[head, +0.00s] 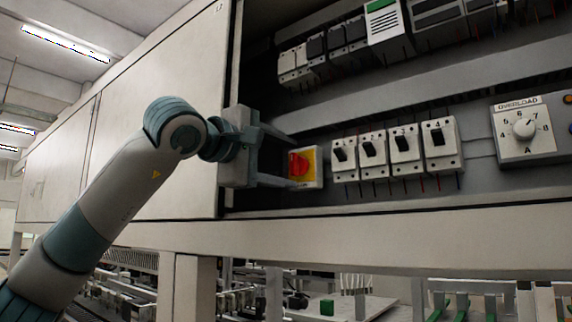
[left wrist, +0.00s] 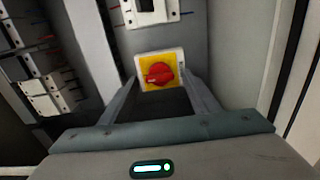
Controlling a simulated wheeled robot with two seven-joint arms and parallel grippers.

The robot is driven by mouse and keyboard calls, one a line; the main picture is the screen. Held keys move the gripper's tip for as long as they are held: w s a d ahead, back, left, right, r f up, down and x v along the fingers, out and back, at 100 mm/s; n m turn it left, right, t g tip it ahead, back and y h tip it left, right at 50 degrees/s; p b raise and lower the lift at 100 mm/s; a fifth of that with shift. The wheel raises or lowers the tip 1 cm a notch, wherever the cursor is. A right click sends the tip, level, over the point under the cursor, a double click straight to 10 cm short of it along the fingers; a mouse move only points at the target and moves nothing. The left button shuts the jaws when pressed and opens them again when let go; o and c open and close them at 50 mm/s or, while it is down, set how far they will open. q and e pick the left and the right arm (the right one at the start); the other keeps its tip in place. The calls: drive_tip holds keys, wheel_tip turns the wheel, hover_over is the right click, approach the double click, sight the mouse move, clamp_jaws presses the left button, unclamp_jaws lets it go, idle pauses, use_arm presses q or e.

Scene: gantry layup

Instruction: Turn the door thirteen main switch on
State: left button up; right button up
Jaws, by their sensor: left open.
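The main switch is a red rotary knob (head: 299,164) on a yellow plate (head: 318,166), low at the left end inside the open cabinet. In the left wrist view the red knob (left wrist: 159,73) sits on the yellow plate (left wrist: 147,62), its grip lying roughly sideways. My left gripper (head: 300,160) is open, with one finger above and one below the knob in the head view. In the left wrist view the fingers (left wrist: 163,88) point at the plate, one on each side. I cannot tell whether they touch it. My right gripper is in neither view.
Several numbered toggle breakers (head: 389,151) stand in a row right of the switch. An overload dial (head: 525,129) is further right. More breakers (head: 345,42) line the upper row. The cabinet's lower edge (head: 400,228) runs below, and the left door panel (head: 160,90) is beside my arm.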

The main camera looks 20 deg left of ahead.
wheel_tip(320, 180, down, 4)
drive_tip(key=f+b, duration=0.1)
drive_tip(key=b, duration=0.3)
use_arm(q)
drive_tip(key=b+v, duration=0.2)
drive_tip(key=v, duration=1.4)
drive_tip(key=shift+s, duration=0.4)
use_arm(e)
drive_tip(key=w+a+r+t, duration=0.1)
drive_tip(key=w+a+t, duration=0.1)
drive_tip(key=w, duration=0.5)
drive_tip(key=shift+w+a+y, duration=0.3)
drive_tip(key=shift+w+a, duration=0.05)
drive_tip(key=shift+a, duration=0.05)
use_arm(q)
drive_tip(key=shift+a, duration=0.1)
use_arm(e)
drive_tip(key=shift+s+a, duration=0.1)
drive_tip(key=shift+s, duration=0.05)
